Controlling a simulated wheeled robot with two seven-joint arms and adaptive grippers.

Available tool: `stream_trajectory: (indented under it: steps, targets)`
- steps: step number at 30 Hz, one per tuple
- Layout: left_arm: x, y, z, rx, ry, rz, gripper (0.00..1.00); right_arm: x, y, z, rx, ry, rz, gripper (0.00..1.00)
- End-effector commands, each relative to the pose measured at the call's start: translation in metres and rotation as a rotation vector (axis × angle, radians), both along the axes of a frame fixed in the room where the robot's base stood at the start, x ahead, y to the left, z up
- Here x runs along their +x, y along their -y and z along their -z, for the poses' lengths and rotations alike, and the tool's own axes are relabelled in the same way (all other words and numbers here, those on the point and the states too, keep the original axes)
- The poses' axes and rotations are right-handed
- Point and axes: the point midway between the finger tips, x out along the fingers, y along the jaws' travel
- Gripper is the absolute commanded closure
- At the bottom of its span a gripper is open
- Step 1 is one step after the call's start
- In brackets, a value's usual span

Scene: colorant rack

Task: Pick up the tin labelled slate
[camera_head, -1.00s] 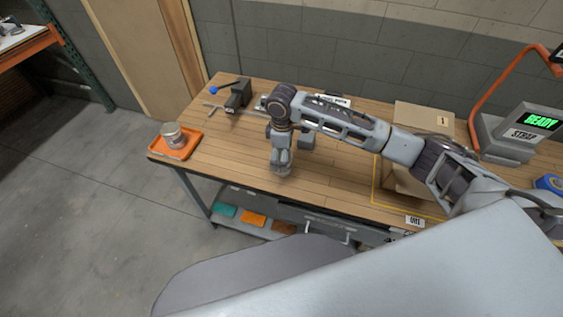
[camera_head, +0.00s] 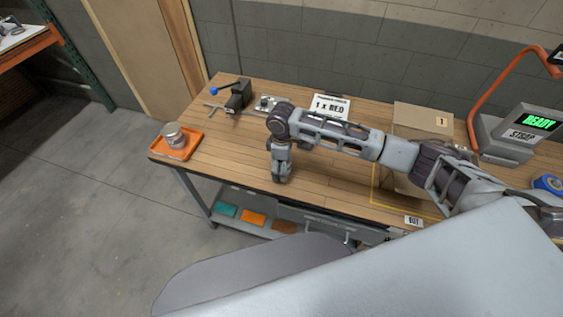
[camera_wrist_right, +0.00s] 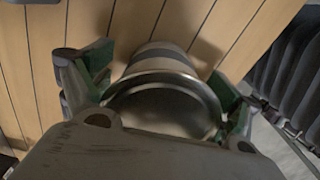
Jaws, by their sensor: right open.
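A round metal tin (camera_wrist_right: 165,100) with a grey band stands between the fingers of my right gripper in the right wrist view, close to the palm. The green-padded fingers are open on either side of it; I cannot tell whether they touch it. Its label is not readable. In the head view my right gripper (camera_head: 281,179) points down at the front part of the bench, and the tin is hidden by it. Another tin (camera_head: 172,133) sits on an orange tray at the bench's left end, its label too small to read. My left gripper is not in view.
The wooden bench (camera_head: 225,165) is clear between tray and gripper. An orange tray (camera_head: 188,149), a dark clamp-like device (camera_head: 238,97) and a "1 x RED" sign (camera_head: 331,106) stand around it.

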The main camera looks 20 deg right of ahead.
Motion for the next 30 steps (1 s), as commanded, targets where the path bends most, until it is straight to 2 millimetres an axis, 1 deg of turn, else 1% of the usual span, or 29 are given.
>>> stream_trajectory:
  steps: [13,14,24,30]
  targets:
    - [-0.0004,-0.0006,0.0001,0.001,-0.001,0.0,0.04,0.0,0.0001,0.0009,0.0,0.0,0.0,0.1]
    - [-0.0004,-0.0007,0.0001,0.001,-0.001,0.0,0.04,0.0,0.0001,0.0009,0.0,0.0,0.0,0.12]
    - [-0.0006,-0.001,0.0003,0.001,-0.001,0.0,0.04,-0.0004,0.0003,0.0014,0.0,-0.001,0.0,0.55]
    - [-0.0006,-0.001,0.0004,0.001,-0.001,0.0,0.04,-0.0006,0.0001,0.0018,0.0,-0.001,0.0,0.57]
